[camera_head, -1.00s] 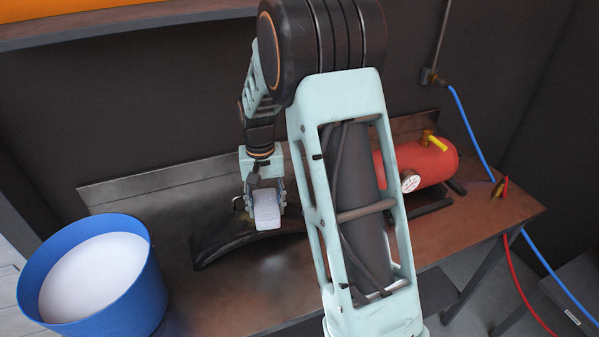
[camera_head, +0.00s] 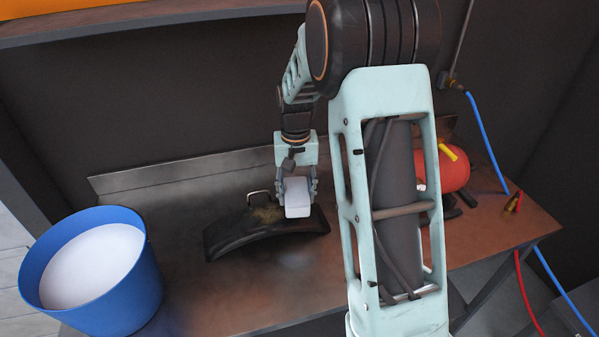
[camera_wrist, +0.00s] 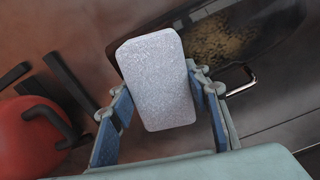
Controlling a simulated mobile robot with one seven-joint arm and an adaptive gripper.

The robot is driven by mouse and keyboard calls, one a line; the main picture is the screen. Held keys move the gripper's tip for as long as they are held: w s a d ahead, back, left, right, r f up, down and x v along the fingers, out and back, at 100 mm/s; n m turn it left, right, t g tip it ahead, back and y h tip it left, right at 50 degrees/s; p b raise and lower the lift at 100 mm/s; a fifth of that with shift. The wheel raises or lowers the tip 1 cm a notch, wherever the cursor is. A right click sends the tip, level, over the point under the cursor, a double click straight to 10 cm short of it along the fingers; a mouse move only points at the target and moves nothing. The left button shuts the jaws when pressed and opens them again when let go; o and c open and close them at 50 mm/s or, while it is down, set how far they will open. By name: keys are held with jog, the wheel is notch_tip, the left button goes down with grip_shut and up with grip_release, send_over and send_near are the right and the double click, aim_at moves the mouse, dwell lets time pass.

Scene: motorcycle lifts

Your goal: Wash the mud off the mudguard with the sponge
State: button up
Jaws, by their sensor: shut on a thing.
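The black curved mudguard (camera_head: 235,236) lies on the bench, with a brownish mud patch (camera_head: 264,215) on its upper surface near a metal loop. The mud also shows in the wrist view (camera_wrist: 222,38). My gripper (camera_head: 297,187) is shut on a pale grey-white sponge (camera_head: 298,202), over the right part of the mudguard. In the wrist view the sponge (camera_wrist: 158,82) sits between the two blue fingers, beside the mud. I cannot tell whether the sponge touches the mudguard.
A blue bucket (camera_head: 140,283) with whitish contents stands at the left. A red air tank (camera_head: 455,172) with a yellow valve stands at the right of the bench (camera_head: 500,222), partly behind my arm. Red and blue hoses hang at the far right. The bench front is clear.

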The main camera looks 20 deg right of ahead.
aim_at(294, 191)
jog(key=shift+s+a+r, duration=0.1)
jog(key=shift+a+r, duration=0.1)
jog(key=shift+r, duration=0.55)
jog(key=shift+r+p, duration=1.8)
jog(key=shift+r, duration=0.6)
jog(key=shift+a, duration=0.15)
